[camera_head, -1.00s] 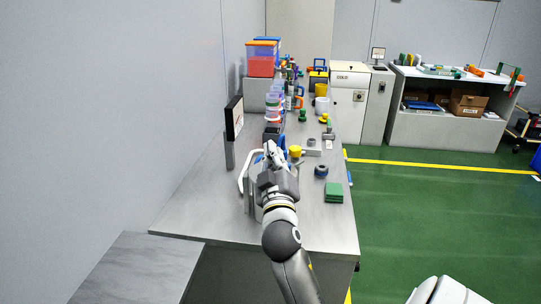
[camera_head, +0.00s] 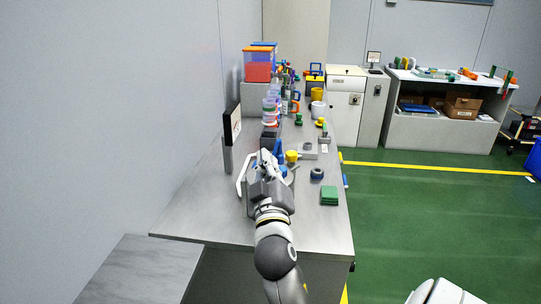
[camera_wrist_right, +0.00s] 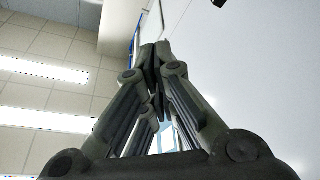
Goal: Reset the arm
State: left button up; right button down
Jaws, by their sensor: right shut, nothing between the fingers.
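My right gripper (camera_head: 266,158) is over the near part of the grey worktable (camera_head: 215,215), in front of the parts. In the right wrist view its fingers (camera_wrist_right: 154,50) meet at the tips with nothing between them. That view faces up to the ceiling lights and wall. My right arm comes in from the bottom of the head view and hides part of the tabletop. My left gripper does not show.
A green block (camera_head: 329,195), a dark blue ring (camera_head: 317,173) and a yellow part (camera_head: 291,156) lie right of the gripper. A small screen (camera_head: 232,125) stands at the left. Orange bins (camera_head: 258,64) stand at the far end. The near tabletop is clear.

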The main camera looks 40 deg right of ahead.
jog(key=shift+w+a+b+v, duration=0.15)
jog(key=shift+b+v, duration=0.25)
jog(key=shift+v, duration=0.65)
jog(key=shift+w+a+b+v, duration=0.15)
jog(key=shift+b+v, duration=0.2)
jog(key=shift+v, duration=0.65)
